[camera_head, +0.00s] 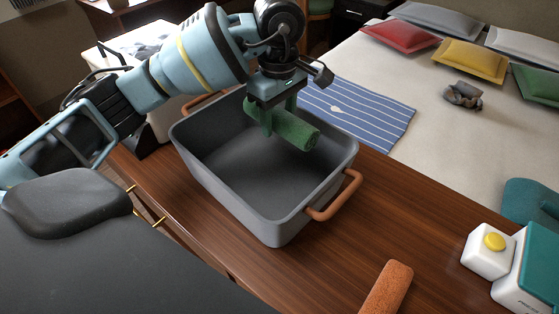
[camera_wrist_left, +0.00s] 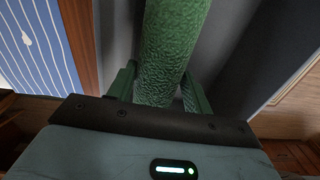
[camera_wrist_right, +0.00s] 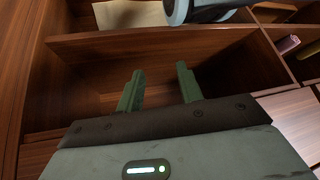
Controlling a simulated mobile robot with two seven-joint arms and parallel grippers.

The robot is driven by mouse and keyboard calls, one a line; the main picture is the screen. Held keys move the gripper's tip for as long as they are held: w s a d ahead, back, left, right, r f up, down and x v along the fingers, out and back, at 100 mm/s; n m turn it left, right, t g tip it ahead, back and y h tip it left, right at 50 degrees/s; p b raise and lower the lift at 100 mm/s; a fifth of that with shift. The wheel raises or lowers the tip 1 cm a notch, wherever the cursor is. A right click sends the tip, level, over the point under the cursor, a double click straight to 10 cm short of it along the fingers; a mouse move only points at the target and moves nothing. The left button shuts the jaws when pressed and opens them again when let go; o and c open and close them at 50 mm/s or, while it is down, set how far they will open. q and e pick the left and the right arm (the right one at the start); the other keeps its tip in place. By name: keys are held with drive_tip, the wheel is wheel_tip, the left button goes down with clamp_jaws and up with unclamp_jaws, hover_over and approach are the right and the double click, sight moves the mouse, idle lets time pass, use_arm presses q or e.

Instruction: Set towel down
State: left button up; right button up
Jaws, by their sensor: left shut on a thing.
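A rolled green towel (camera_head: 297,131) is in my left gripper (camera_head: 278,112), over the grey basket (camera_head: 231,222) with orange handles. The gripper is shut on the towel near one end, and the other end points right. The towel (camera_wrist_left: 172,45) also shows between both fingers in the left wrist view. It looks held above the basket floor; its exact height is hard to tell. My right gripper (camera_wrist_right: 160,72) is open and empty in the right wrist view, facing a wooden compartment.
The basket stands on a brown wooden table (camera_head: 317,270). A rolled orange towel (camera_head: 386,289) lies at the front. A white box with a yellow button (camera_head: 489,250) is at right. Behind are a bed (camera_head: 424,110) with pillows and a blue striped cloth (camera_head: 360,112).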

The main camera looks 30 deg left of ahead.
sight(278, 164)
use_arm(q)
drive_tip(key=shift+s+f, duration=0.1)
drive_tip(key=shift+f, duration=0.1)
drive_tip(key=shift+f, duration=4.95)
drive_tip(key=shift+f, duration=0.1)
drive_tip(key=o, duration=1)
wheel_tip(278, 164, up, 12)
drive_tip(key=shift+r, duration=0.15)
